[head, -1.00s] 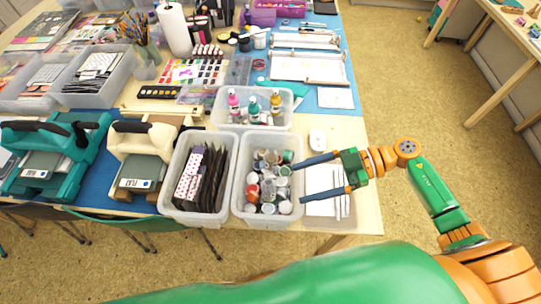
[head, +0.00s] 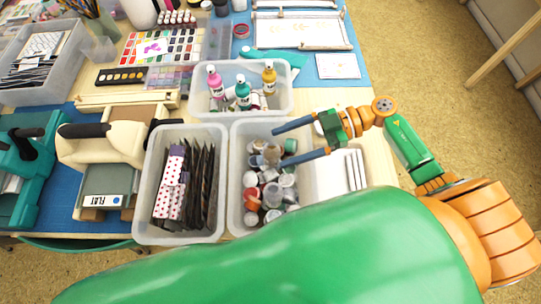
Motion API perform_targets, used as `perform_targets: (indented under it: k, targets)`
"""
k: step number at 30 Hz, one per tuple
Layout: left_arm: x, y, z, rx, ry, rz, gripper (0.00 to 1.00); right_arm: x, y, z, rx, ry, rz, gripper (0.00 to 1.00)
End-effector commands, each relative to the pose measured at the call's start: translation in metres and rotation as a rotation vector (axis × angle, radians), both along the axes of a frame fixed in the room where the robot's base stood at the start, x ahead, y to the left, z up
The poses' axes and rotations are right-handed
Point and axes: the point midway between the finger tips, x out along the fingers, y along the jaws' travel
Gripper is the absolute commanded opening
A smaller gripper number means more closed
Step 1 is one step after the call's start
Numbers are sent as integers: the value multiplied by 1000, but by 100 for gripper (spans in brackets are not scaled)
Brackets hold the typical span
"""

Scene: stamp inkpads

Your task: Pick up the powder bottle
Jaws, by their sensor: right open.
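Several small jars and bottles (head: 272,187), with white, orange, green and dark parts, lie jumbled in a clear plastic bin (head: 235,215). I cannot tell for certain which one is the powder bottle. My right gripper (head: 281,147) comes in from the right. Its two long dark fingers are spread apart and empty, with the tips over the back right part of this bin, above the jars. The lower finger hides some of the jars behind it. My left gripper is not in view.
A bin (head: 150,215) of dark packets stands left of the jars. A tray (head: 205,105) with pink, teal and yellow bottles stands behind. A cream die-cutting machine (head: 100,150) is at the left. White sheets (head: 328,175) lie right of the jar bin.

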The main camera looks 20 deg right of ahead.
Motion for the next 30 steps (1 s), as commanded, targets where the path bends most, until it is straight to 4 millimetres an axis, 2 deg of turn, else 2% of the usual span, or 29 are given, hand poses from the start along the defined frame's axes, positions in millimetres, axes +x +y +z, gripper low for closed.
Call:
perform_targets:
  k: [1, 2, 8, 12, 15, 22, 30]
  targets:
    - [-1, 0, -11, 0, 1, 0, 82, 0, 0, -11, 0, 0, 0, 87]
    - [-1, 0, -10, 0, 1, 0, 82, 0, 1, -11, 0, 0, 0, 87]
    - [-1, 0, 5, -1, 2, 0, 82, 2, 27, -11, 6, 0, 0, 87]
    - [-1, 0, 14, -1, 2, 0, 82, 3, 54, -21, 6, 0, 0, 87]
    - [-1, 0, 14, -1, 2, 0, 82, 4, 66, -27, 2, 0, 0, 87]
    - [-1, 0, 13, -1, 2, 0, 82, 4, 68, -29, -1, -1, 0, 87]
    - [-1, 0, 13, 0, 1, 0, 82, 4, 67, -29, -1, 0, 0, 14]
